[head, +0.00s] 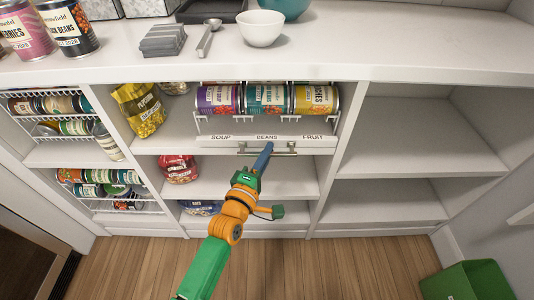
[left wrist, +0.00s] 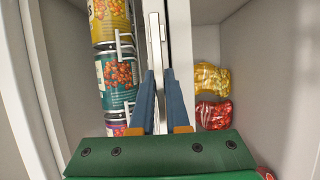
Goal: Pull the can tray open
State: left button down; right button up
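The can tray (head: 225,126) sits in the upper middle shelf bay, with a front strip labelled SOUP, BEANS and FRUIT. It holds a purple can (head: 217,99), a teal can (head: 266,98) and a yellow can (head: 315,99). A metal bar handle (head: 287,153) runs along its front. My left gripper (head: 265,147) reaches the middle of the handle. In the left wrist view its two blue fingers (left wrist: 158,74) stand a little apart, with the handle (left wrist: 155,38) at their tips. Whether they press on it is unclear. My right gripper is out of view.
Wire racks of cans (head: 62,127) stand at the left. A yellow bag (head: 140,110) and a red bag (head: 178,169) lie on shelves beside and below the tray. The right shelves (head: 410,135) are empty. A green bin (head: 467,282) stands on the floor at right.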

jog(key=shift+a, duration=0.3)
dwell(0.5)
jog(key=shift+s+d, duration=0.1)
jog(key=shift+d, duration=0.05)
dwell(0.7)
